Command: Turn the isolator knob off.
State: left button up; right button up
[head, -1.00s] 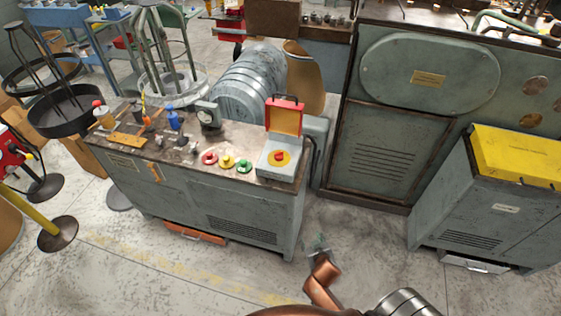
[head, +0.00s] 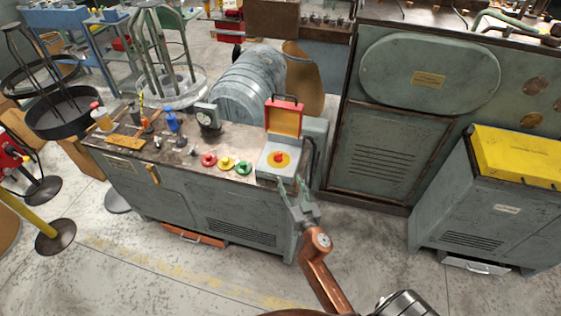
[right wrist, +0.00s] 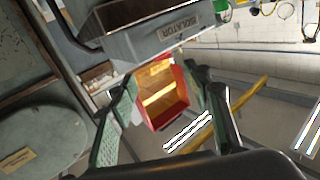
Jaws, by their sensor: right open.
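The isolator box (head: 270,171) stands on the right end of the grey bench, with its red and orange lid (head: 284,117) raised. Its red knob (head: 279,157) sits on a yellow disc on the pale top face. My right gripper (head: 291,181) is open and empty, just in front of the box and below the knob in the picture. In the right wrist view, the box side with the ISOLATOR label (right wrist: 178,25) and the lid (right wrist: 160,94) show beyond the spread fingers. The knob is not visible there. My left gripper is not in view.
Red (head: 208,160), yellow (head: 227,163) and green (head: 244,168) buttons sit left of the box on the bench. A dial gauge (head: 207,116) and small tools stand farther left. A grey cabinet with a yellow top (head: 515,155) stands at right. The floor in front is clear.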

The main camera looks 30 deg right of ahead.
aim_at(280, 160)
jog(key=shift+w+r, duration=0.1)
jog(key=shift+w, duration=0.4)
jog(key=x, duration=1.1)
jog(key=shift+s+d+b, duration=0.1)
jog(key=shift+b, duration=0.2)
jog(key=shift+c, duration=0.4)
jog(key=c, duration=1)
